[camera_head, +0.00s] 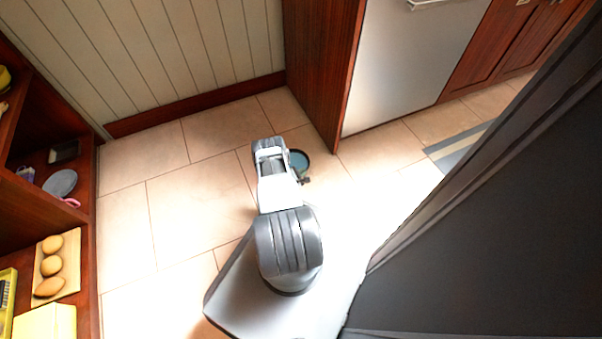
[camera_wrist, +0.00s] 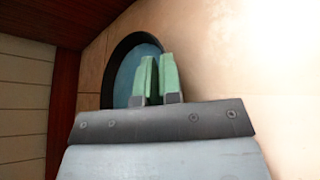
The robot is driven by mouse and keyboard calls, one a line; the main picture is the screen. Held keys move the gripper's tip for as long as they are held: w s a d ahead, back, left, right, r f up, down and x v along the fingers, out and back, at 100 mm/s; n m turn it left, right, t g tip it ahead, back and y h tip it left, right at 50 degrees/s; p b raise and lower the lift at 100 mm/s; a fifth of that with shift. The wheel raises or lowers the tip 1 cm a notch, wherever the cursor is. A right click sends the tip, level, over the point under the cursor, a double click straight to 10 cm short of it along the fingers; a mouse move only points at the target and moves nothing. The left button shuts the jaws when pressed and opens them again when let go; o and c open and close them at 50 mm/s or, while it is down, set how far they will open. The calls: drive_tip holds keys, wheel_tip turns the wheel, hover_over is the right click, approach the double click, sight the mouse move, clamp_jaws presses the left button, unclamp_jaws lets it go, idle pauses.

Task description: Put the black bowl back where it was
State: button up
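The black bowl (camera_head: 299,160) has a dark rim and a blue inside. In the head view it is at the far end of my arm, just to its right, over the tiled floor. In the wrist view the bowl (camera_wrist: 126,70) stands on edge behind my gripper's green fingers. My gripper (camera_wrist: 158,78) has its two fingers close together with a narrow gap, at the right side of the rim, and appears shut on the bowl's wall. The fingers hide part of the rim. In the head view my gripper is mostly hidden by the arm.
An open wooden shelf (camera_head: 85,210) at the left holds a grey plate (camera_head: 62,183), a board with brown oval items (camera_head: 50,265) and a yellow item. A wooden cabinet side (camera_head: 318,70) and a pale appliance front (camera_head: 405,65) stand behind. The left floor is clear.

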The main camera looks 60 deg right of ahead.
drive_tip(key=o, duration=0.5)
